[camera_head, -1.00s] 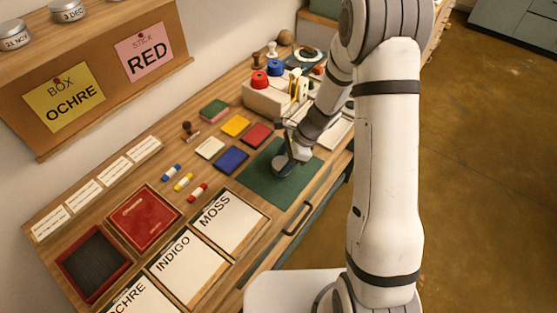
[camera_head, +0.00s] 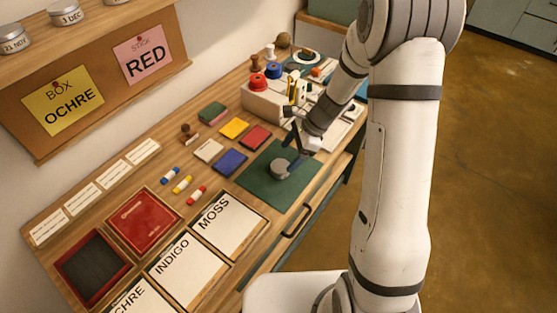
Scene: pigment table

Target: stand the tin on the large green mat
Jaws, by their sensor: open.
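The tin (camera_head: 279,169), small, round and grey, stands on the large green mat (camera_head: 258,192), near its middle. My gripper (camera_head: 298,158) is open and just up and to the right of the tin, above the mat. The gripper looks apart from the tin, with its fingers partly seen from the side. The far right part of the mat is partly hidden by my gripper.
Coloured pads, such as the blue one (camera_head: 230,163) and the red one (camera_head: 256,138), lie left of the mat. A white holder (camera_head: 267,103) with red and blue knobs stands behind. The labelled MOSS card (camera_head: 229,224) lies in front-left. The mat's near part is clear.

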